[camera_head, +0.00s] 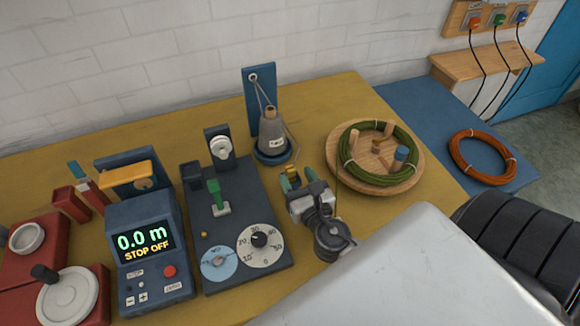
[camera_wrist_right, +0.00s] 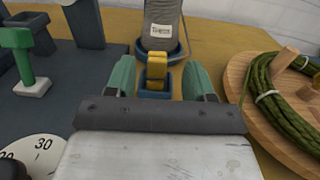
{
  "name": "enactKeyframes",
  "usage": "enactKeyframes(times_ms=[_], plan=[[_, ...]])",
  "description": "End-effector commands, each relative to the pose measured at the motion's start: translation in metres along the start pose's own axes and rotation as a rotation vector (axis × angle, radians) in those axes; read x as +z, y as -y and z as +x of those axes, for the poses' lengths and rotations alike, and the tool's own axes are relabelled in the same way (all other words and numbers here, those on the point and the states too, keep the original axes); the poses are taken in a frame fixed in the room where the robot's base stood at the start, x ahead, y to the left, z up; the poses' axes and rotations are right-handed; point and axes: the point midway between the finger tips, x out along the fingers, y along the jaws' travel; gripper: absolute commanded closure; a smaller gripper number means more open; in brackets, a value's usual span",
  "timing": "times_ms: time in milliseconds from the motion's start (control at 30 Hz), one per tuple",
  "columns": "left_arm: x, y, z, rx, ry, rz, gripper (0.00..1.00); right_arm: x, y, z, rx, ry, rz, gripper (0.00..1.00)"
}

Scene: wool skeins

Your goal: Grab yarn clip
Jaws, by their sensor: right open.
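A small yellow clip in a dark blue holder (camera_wrist_right: 156,72) stands on the yellow table, in front of the grey yarn cone (camera_wrist_right: 160,25). The clip's yellow top (camera_head: 291,171) also shows in the head view. My right gripper (camera_wrist_right: 160,82) is open, with one green fingertip on each side of the clip. Whether the fingertips touch it I cannot tell. The right gripper also shows in the head view (camera_head: 297,180), just in front of the clip. The clip's lower part is partly hidden behind the gripper body. My left gripper is not in view.
A round wooden tray (camera_head: 415,158) with a green skein (camera_head: 350,140) stands to the right of the gripper. A dark dial panel (camera_head: 240,190) with a green lever is to the left, beside a meter box (camera_head: 150,290) reading "0.0 m STOP OFF". An orange coil (camera_head: 482,157) lies on a blue surface.

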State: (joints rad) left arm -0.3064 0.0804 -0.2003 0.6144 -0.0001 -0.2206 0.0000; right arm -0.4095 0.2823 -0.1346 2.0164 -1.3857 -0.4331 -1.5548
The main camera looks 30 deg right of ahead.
Motion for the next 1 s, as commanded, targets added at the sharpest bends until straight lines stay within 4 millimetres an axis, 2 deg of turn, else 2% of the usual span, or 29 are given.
enactKeyframes(times_ms=[400, 700, 1000], plan=[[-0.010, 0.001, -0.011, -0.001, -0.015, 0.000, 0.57, -0.001, -0.003, 0.049, -0.001, 0.001, 0.001, 0.47], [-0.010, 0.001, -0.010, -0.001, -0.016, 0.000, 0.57, -0.003, -0.003, 0.053, 0.000, 0.000, 0.002, 0.48], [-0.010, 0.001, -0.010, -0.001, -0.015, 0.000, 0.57, -0.002, -0.003, 0.053, -0.001, 0.000, 0.002, 0.94]])
